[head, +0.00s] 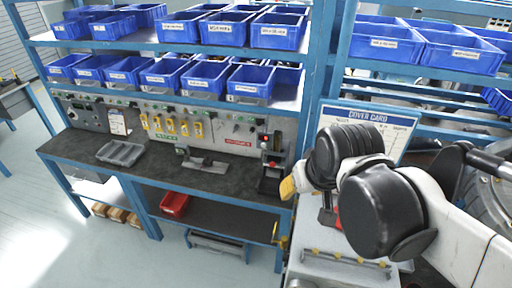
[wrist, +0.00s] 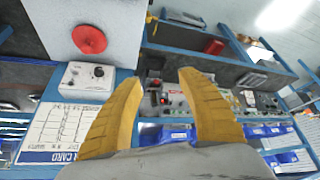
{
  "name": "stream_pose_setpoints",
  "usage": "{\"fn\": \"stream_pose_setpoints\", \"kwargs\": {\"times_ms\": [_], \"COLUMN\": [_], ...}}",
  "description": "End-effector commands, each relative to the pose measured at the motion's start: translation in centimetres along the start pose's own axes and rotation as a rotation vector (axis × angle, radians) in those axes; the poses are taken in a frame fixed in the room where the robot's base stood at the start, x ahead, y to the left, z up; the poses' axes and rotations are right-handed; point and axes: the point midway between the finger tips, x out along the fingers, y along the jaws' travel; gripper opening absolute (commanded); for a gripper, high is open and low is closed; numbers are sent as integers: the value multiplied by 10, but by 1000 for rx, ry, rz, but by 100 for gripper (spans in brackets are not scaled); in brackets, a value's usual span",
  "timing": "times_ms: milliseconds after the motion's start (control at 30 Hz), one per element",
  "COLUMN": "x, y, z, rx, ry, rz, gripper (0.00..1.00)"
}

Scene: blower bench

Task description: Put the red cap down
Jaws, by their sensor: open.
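The red cap (wrist: 89,38) is a round red disc on a pale grey surface (wrist: 125,25), at the upper left of the wrist view. My gripper (wrist: 160,76) has two yellow fingers spread apart with nothing between them. The cap is off to the left of the fingers and apart from them. In the head view, a yellow finger of my gripper (head: 287,188) shows at the left of my wrist. My arm hides much of the area behind it, and I cannot clearly make out the cap there.
A white box with knobs (wrist: 88,78) stands by the cap's surface. The cover card (head: 385,122) stands behind my arm. The dark workbench (head: 80,148) is at left, with a grey tray (head: 120,153), blue bins (head: 180,30) above and a red bin (head: 174,204) below.

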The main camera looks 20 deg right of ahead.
Motion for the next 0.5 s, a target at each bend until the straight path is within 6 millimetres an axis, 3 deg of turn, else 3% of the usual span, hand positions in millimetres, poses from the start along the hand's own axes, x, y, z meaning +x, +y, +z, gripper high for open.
{"fn": "stream_pose_setpoints", "kwargs": {"times_ms": [100,200,500], "x": [-8,-10,-11], "y": [-25,-35,-38], "z": [15,20,22], "rx": [-59,-82,-89], "ry": [74,108,121], "rz": [-38,-54,-60], "gripper": [47,47,47]}}
